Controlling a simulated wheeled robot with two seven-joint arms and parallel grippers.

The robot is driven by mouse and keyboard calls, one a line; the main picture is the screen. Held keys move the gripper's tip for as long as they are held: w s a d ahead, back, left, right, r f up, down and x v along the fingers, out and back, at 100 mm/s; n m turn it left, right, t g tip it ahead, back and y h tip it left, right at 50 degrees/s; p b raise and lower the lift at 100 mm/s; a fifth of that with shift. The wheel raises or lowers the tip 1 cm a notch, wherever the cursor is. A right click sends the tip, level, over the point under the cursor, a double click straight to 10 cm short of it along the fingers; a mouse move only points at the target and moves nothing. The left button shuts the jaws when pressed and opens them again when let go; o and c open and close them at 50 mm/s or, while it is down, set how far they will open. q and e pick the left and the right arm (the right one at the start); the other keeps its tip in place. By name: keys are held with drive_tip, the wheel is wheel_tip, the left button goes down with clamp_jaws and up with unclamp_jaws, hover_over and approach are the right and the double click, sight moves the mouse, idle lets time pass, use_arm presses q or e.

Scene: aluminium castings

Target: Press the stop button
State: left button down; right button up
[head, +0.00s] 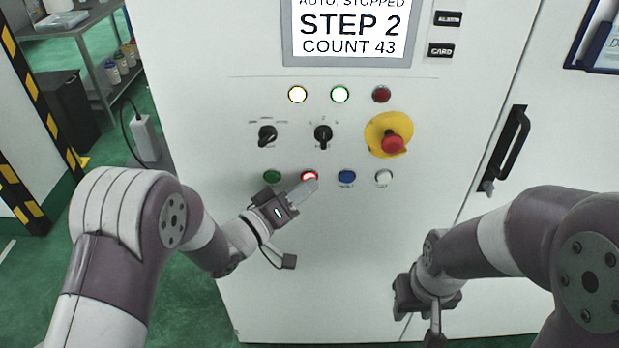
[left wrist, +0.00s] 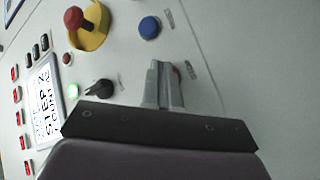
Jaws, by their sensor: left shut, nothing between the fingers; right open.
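The red stop button (head: 309,175) is lit in the lower row of the white panel, between a green button (head: 272,177) and a blue button (head: 347,177). My left gripper (head: 311,186) is shut and empty, its fingertips at the red button and covering part of it. In the left wrist view the shut fingers (left wrist: 162,68) hide most of the red button; I cannot tell whether they touch it. The screen (head: 351,30) reads "AUTO: STOPPED", "STEP 2", "COUNT 43". My right gripper (head: 404,312) is open, low in front of the cabinet.
A red emergency mushroom button (head: 393,143) on a yellow plate sits above and right. Two black rotary switches (head: 267,136) (head: 323,136) and a row of lamps (head: 340,95) are above. A white button (head: 384,178) is right of the blue one. A black door handle (head: 507,148) is at right.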

idle(0.3)
use_arm(q)
drive_tip(key=shift+s, duration=0.8)
drive_tip(key=shift+s+p, duration=0.55)
drive_tip(key=shift+s, duration=1.95)
